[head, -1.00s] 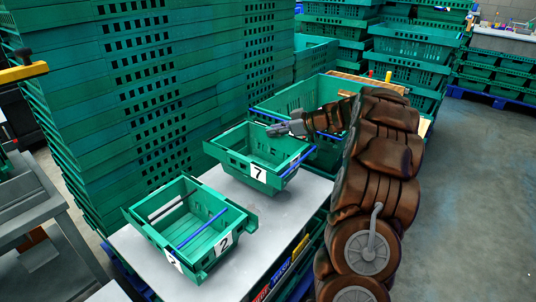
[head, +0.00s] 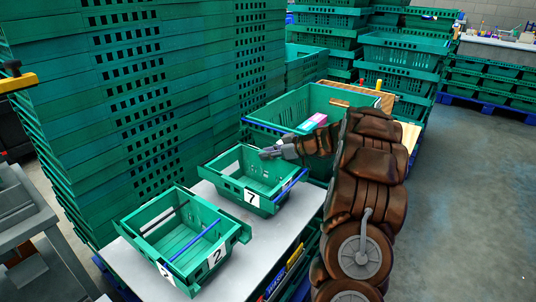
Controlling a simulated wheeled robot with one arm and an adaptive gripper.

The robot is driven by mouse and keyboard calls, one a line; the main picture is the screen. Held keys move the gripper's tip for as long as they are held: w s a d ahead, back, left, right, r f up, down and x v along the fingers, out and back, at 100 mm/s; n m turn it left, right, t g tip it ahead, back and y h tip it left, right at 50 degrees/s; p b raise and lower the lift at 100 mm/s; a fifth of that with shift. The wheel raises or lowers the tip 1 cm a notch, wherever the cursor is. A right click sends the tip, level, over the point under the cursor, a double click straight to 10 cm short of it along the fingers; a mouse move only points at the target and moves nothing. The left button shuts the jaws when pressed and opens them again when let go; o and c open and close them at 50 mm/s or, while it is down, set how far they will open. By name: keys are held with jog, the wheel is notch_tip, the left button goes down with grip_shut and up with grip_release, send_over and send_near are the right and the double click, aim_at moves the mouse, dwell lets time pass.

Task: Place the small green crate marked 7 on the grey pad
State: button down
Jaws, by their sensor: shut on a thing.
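The small green crate marked 7 (head: 236,187) is over the far half of a pale grey flat top (head: 262,244). It looks about level, with a blue bar along its right side. I cannot tell whether its base touches the top. My gripper (head: 268,153) is shut on the crate's far rim, reaching in from the right. The fingertips are small in view. I see no separate grey pad apart from this pale grey top.
A similar green crate marked 2 (head: 168,262) stands nearer on the same top. A tall stack of green crates (head: 130,90) rises at left. Open floor (head: 465,200) is at right.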

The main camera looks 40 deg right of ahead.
jog(key=c, duration=1)
grip_release()
jog(key=shift+o, duration=0.2)
jog(key=shift+r+p, duration=0.2)
jog(key=shift+p, duration=0.15)
jog(key=b+v, duration=0.1)
jog(key=v, duration=1.1)
jog(key=shift+f, duration=0.1)
